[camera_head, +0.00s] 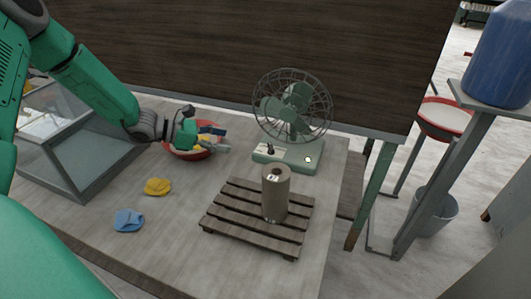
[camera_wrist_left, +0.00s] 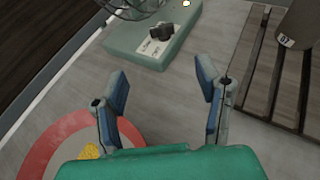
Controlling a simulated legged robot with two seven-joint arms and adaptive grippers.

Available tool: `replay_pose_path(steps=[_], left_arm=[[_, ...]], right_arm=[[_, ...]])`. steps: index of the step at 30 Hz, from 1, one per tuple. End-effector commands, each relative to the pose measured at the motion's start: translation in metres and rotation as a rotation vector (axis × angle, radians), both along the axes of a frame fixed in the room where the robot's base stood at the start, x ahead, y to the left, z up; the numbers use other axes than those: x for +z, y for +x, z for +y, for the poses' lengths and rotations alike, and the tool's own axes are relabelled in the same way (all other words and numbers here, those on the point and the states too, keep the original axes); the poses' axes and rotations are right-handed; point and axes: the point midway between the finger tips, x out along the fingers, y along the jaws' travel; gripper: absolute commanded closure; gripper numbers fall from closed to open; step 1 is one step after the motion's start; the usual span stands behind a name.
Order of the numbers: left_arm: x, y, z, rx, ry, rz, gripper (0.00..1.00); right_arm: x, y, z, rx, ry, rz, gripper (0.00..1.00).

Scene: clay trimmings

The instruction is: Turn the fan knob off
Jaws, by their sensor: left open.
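A green desk fan (camera_head: 292,103) with a wire cage stands at the back of the table. Its pale green base (camera_head: 313,166) carries a dark knob (camera_head: 269,148) on a light label plate. The knob (camera_wrist_left: 160,31) also shows in the left wrist view, beyond my fingertips, with its pointer turned to the left. A small white round spot shows on the base's right part. My left gripper (camera_head: 223,140) is open and empty, above the red bowl's right side and left of the fan base, apart from the knob. It also shows in the left wrist view (camera_wrist_left: 161,82). My right gripper is out of view.
A red bowl (camera_head: 174,152) with yellow pieces sits under my left gripper. A slatted pallet (camera_head: 236,208) with a brown cylinder (camera_head: 275,200) stands before the fan. Yellow (camera_head: 157,187) and blue (camera_head: 129,221) lumps lie front left. A glass-sided case (camera_head: 85,155) is at left.

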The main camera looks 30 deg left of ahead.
Motion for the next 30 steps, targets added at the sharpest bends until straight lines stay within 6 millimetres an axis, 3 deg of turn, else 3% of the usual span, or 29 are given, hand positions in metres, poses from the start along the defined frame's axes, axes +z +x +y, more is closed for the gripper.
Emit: replay_pose_path(steps=[19, 30], left_arm=[[-0.044, 0.080, -0.072, -0.004, 0.001, 0.000, 0.41], [-0.050, 0.093, -0.083, -0.001, -0.001, 0.000, 0.41]], right_arm=[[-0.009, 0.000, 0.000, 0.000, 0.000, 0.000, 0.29], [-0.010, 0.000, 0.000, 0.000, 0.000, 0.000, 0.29]])
